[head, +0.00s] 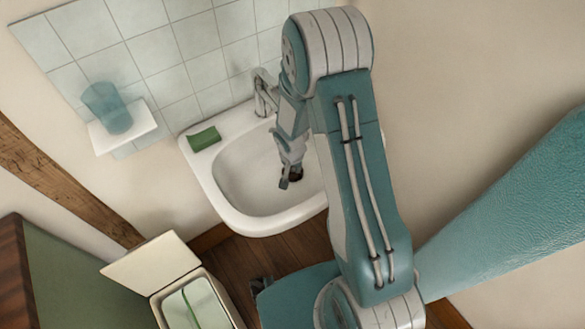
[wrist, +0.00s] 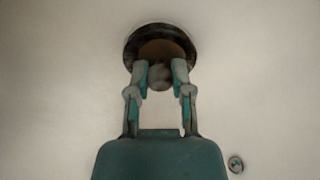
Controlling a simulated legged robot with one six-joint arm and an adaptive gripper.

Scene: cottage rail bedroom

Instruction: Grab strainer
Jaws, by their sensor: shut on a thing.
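The strainer (wrist: 133,45) is a dark round piece with a raised knob at its middle, at the top centre of the wrist view. My gripper (wrist: 160,72) reaches it from below in that view, with one finger on each side of the knob, shut on it. In the head view my gripper (head: 290,181) is down inside the white sink (head: 232,205), and the dark strainer (head: 298,173) shows partly behind it. I cannot tell whether the strainer is seated in the drain or raised.
A green sponge (head: 204,139) lies on the sink's left rim. The faucet (head: 262,95) stands at the back, close to my arm. A wall shelf (head: 123,132) holds a blue cup (head: 107,106). An open-lidded bin (head: 178,285) stands below left. A small round fitting (wrist: 236,164) shows in the basin.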

